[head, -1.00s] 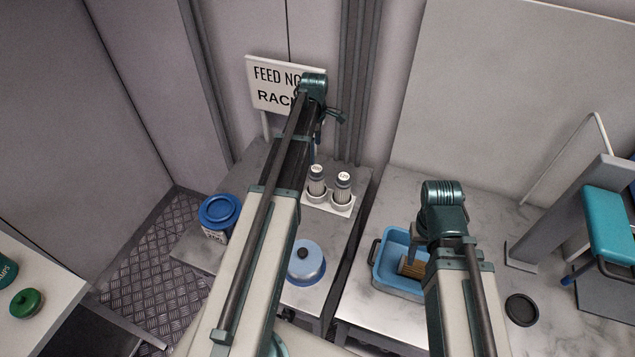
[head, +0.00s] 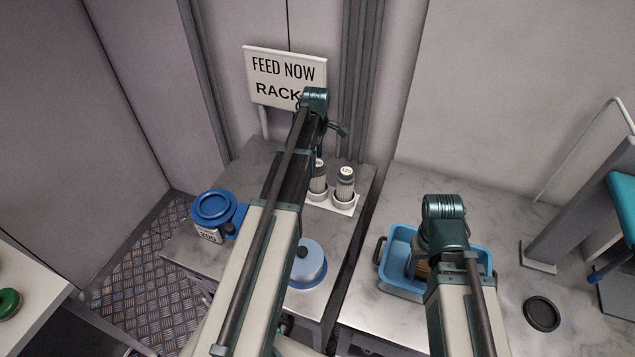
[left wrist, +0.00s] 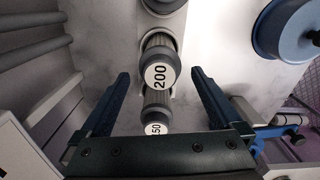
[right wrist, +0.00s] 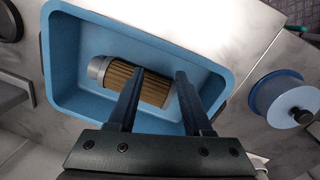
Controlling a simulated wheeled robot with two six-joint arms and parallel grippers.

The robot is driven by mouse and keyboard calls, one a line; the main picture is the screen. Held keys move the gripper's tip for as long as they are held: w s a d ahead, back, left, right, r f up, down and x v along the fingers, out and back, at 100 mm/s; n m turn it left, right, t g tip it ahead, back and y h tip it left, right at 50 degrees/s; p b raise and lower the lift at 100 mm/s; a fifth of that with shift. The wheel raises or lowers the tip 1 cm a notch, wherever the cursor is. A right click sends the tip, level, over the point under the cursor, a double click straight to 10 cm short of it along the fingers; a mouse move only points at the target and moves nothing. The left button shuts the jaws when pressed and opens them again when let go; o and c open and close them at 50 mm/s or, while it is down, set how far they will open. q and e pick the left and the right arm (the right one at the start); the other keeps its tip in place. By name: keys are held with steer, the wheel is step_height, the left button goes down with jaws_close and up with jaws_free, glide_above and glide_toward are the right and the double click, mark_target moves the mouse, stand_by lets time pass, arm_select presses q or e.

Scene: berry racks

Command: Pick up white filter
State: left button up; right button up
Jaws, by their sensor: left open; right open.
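Two upright filters with grey caps and round white number labels stand in a white holder (head: 345,207) in the head view, the nearer one the 120 filter (head: 345,185). In the left wrist view my left gripper (left wrist: 160,75) is open. The cap of the 200 filter (left wrist: 160,75) appears between its fingers; I cannot tell the depth gap. A cap reading 50 (left wrist: 158,128) shows partly below it. My right gripper (right wrist: 158,72) is open above a blue tray (right wrist: 62,65). A brown pleated filter (right wrist: 120,75) with a grey end lies in the tray, near its fingertips.
A FEED NOW RACK sign (head: 284,72) stands behind. A black disc (head: 541,314) lies right of the tray. A gap separates the two tables.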

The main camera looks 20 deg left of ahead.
arm_select(q)
steer(key=f+b, duration=0.4)
steer(key=f, duration=0.1)
steer(key=shift+d, duration=0.2)
arm_select(e)
step_height(320, 180, down, 5)
steer(key=shift+r, duration=0.1)
arm_select(q)
steer(key=shift+r, duration=0.15)
arm_select(e)
steer(key=shift+r, duration=0.1)
arm_select(q)
steer(key=c, duration=1.4)
steer(key=shift+r, duration=0.1)
step_height(320, 180, up, 10)
steer(key=p, duration=1)
arm_select(e)
step_height(320, 180, up, 10)
